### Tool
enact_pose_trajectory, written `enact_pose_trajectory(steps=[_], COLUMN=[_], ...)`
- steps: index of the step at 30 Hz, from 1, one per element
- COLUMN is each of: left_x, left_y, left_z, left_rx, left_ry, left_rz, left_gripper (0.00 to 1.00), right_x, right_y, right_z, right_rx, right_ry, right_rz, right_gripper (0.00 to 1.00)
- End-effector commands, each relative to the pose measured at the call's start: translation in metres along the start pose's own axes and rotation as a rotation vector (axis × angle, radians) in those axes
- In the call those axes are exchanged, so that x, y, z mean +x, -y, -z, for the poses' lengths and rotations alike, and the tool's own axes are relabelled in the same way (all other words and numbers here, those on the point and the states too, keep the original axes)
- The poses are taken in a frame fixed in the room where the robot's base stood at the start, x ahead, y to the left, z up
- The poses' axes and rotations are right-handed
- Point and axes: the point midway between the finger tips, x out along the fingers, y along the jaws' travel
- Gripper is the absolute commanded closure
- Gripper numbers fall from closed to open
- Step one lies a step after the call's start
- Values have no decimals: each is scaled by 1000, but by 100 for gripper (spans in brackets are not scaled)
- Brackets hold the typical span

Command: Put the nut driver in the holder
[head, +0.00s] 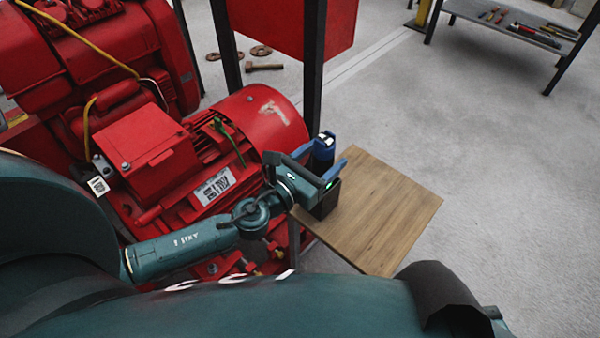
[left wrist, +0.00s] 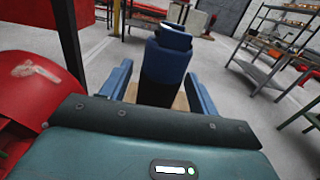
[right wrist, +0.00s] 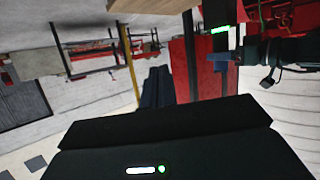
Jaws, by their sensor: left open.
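In the left wrist view the tool (left wrist: 166,65) is between my left gripper's spread fingers. My left gripper (head: 318,162) is open around it; I cannot tell whether the fingers touch it. No holder is clearly identifiable.
The wooden board (head: 385,215) is otherwise bare. A red motor (head: 200,160) and dark post (head: 314,70) stand close to my left arm. A low table (head: 515,27) with hand tools is at the back right. The floor between is clear.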

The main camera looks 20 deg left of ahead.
Motion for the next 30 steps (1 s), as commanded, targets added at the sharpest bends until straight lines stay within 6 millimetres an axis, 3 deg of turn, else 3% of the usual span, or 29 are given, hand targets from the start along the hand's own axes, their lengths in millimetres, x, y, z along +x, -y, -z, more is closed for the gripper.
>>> enact_pose_trajectory(steps=[9, 17, 20, 23, 26, 30], left_x=[-70, -98, -102, -107, -114, -127], left_y=[0, 0, 3, 10, 24, 48], left_z=[3, 1, 2, 8, 16, 21], left_rx=[1, -3, -88, -375, -860, -1659], left_ry=[-3, -1, -13, -51, -102, -137], left_rz=[2, 1, -8, -41, -99, -201], left_gripper=[39, 39, 39, 39, 39, 39], right_x=[5, 9, 9, 10, 9, 9], right_y=[-2, -3, -3, -2, -2, -2], right_z=[1, 7, 6, 5, 6, 5], right_rx=[-15, -41, -45, -45, -44, -44], right_ry=[-67, -126, -128, -129, -129, -128], right_rz=[-18, -24, -22, -21, -20, -20], right_gripper=[100, 100, 100, 100, 100, 100])
